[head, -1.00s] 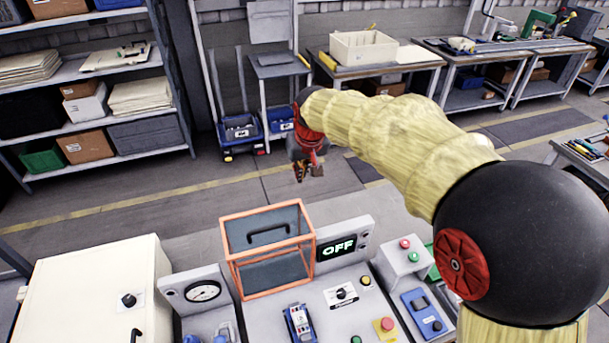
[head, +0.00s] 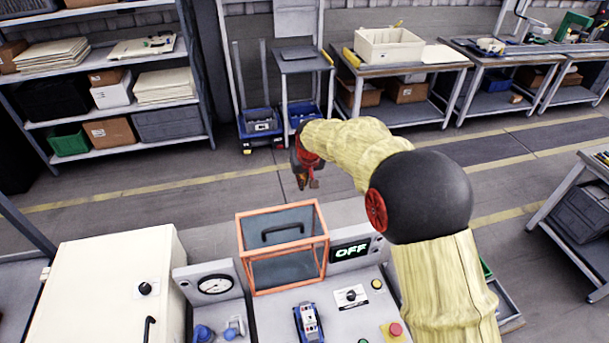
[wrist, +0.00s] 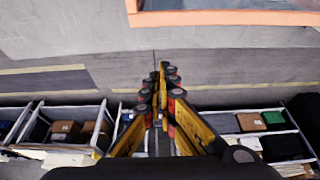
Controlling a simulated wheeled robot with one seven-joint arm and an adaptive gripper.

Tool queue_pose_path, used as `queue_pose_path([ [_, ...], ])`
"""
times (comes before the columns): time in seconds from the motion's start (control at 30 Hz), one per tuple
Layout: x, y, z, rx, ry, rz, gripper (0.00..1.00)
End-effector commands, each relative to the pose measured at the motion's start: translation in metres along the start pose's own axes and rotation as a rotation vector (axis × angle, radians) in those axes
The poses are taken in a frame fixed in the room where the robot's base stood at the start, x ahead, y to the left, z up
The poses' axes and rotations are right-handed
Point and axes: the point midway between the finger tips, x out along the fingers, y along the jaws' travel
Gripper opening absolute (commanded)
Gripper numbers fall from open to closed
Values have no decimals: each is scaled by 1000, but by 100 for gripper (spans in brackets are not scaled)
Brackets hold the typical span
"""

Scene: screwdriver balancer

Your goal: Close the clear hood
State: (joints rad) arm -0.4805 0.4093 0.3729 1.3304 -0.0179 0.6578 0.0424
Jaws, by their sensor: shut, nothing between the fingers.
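The clear hood (head: 285,268) is a see-through box with orange edges, on the console in the head view. A black handle (head: 282,231) is on its upper panel. I cannot tell whether the hood is fully down or tipped. An orange edge (wrist: 230,18) of it crosses the top right of the wrist view. My gripper (head: 307,184) is above and behind the hood in the head view, apart from it. In the wrist view its yellow fingers (wrist: 160,95) are together and empty.
The console (head: 270,312) carries an OFF display (head: 351,252), a dial gauge (head: 215,285), a knob (head: 351,296) and a red button (head: 395,329). A cream cabinet (head: 95,275) stands left. Open floor lies behind the console, with shelves and benches beyond.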

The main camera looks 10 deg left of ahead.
Motion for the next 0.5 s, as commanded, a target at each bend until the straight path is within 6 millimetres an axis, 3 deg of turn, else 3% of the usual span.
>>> queue_pose_path([
  [0.3,-9,0,30,0,-1,0,0],
  [0.5,-11,0,37,0,1,0,0],
])
